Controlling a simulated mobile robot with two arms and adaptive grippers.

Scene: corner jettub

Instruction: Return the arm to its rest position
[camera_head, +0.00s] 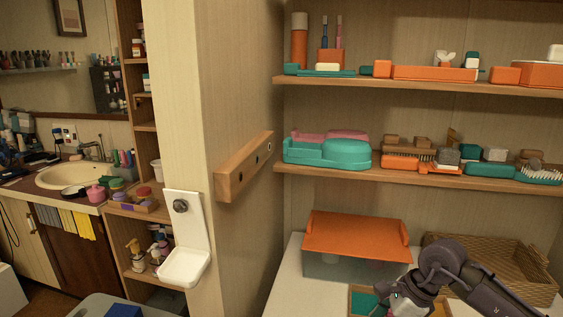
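My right arm comes in from the lower right. It is dark grey and bends down at a joint over the white surface (296,293). The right gripper (396,304) is small, low and partly cut off by the bottom edge. Whether its fingers are open or shut does not show. It is in front of a shallow wooden tray (440,309) with teal pieces, and whether it touches the tray is unclear. My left gripper is not in view.
An orange-lidded box (356,235) stands behind the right gripper, and a wicker basket (535,285) beside the arm. Loaded shelves (400,180) are above. A peg rail (243,166) and white holder (186,245) are on the wall. A sink (75,176) is far left.

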